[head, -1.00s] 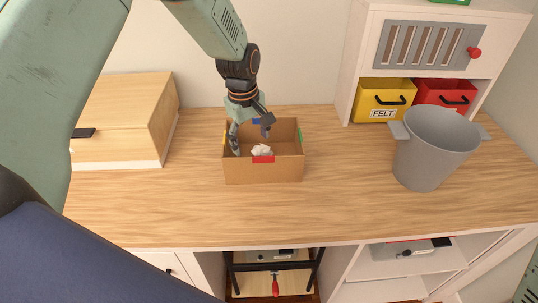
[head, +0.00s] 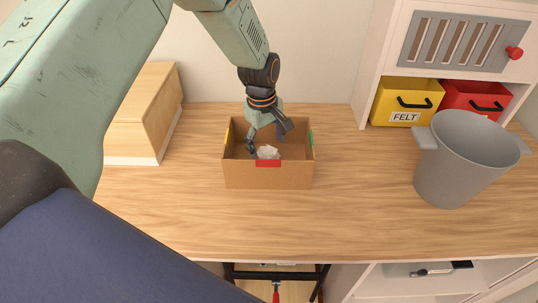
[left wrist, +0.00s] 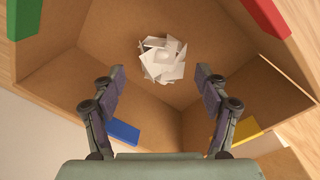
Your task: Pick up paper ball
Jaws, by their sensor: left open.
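The white crumpled paper ball (head: 268,152) lies in an open cardboard box (head: 268,177) on the wooden desk. The box has coloured tabs on its sides, with a red one at the front. My left gripper (head: 266,144) reaches down into the box from above. In the left wrist view its two fingers (left wrist: 158,85) are spread apart, and the paper ball (left wrist: 162,60) shows just beyond the fingertips, between their lines. Nothing is held, and I see a gap between each finger and the ball. My right gripper is in neither view.
A grey bin with handles (head: 458,165) stands on the desk at the right. Yellow (head: 405,103) and red (head: 470,100) drawers sit in a white shelf unit behind it. A wooden case (head: 145,115) stands at the left. Desk around the box is clear.

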